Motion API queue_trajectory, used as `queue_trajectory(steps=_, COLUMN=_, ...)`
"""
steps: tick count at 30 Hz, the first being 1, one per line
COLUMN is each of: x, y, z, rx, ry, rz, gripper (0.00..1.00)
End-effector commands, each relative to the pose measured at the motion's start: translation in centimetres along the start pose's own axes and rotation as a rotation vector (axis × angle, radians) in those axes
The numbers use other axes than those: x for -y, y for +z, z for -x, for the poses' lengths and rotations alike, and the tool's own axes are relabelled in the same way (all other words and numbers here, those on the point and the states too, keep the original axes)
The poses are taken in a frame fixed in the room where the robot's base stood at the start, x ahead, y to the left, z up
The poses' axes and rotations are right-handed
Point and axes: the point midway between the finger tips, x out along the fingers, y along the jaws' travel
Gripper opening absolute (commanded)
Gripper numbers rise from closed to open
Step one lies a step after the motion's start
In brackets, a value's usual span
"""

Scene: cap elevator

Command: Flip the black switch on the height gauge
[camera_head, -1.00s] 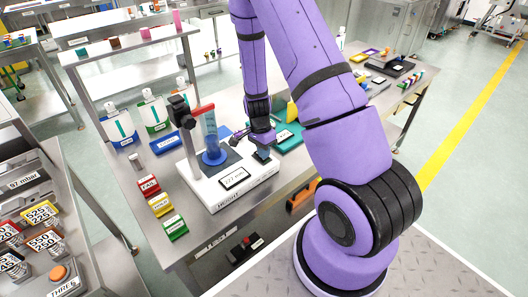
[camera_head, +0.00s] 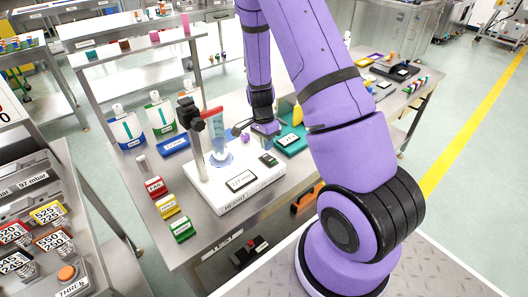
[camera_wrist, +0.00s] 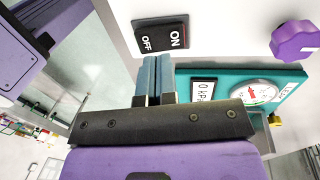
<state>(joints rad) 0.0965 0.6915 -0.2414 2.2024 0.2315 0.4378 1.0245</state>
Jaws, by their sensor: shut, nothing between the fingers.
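In the wrist view the switch (camera_wrist: 160,38) shows ON and OFF, with a red edge by the ON end; I cannot tell which side is pressed. My gripper (camera_wrist: 156,75) is shut and empty, its fingertips close to the switch in that view; contact is unclear. In the head view my gripper (camera_head: 262,130) is behind the switch, and its fingertips are hard to make out.
A purple knob (camera_wrist: 296,40) is on the gauge base near the switch. A teal pressure gauge box (camera_head: 292,139) stands just behind. Red, yellow and green blocks (camera_head: 168,207) line the table's left front. Bottles (camera_head: 127,128) stand at the back left.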

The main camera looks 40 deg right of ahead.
Motion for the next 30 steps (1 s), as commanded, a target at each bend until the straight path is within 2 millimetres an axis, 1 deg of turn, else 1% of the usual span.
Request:
queue_trajectory(steps=1, x=-0.1, y=-0.4, z=1.2, rx=-0.001, ry=-0.005, rz=-0.001, gripper=0.0)
queue_trajectory(steps=3, x=0.0, y=-0.3, z=2.7, rx=-0.002, ry=-0.004, rz=0.002, gripper=0.0)
queue_trajectory(steps=9, x=0.0, y=-0.2, z=6.8, rx=-0.001, ry=-0.004, rz=0.0, gripper=0.0)
queue_trajectory(steps=12, x=0.0, y=-0.3, z=8.4, rx=-0.001, ry=-0.004, rz=0.001, gripper=0.0)
queue_trajectory(steps=15, x=-0.1, y=-0.3, z=9.5, rx=-0.001, ry=-0.002, rz=0.001, gripper=0.0)
queue_trajectory(steps=18, x=-0.1, y=-0.3, z=10.2, rx=0.0, ry=0.0, rz=0.0, gripper=0.0)
queue_trajectory(steps=21, x=-0.1, y=-0.3, z=10.6, rx=0.0, ry=0.0, rz=-0.001, gripper=0.0)
queue_trajectory(steps=30, x=-0.1, y=-0.3, z=10.6, rx=0.0, ry=0.0, rz=-0.001, gripper=0.0)
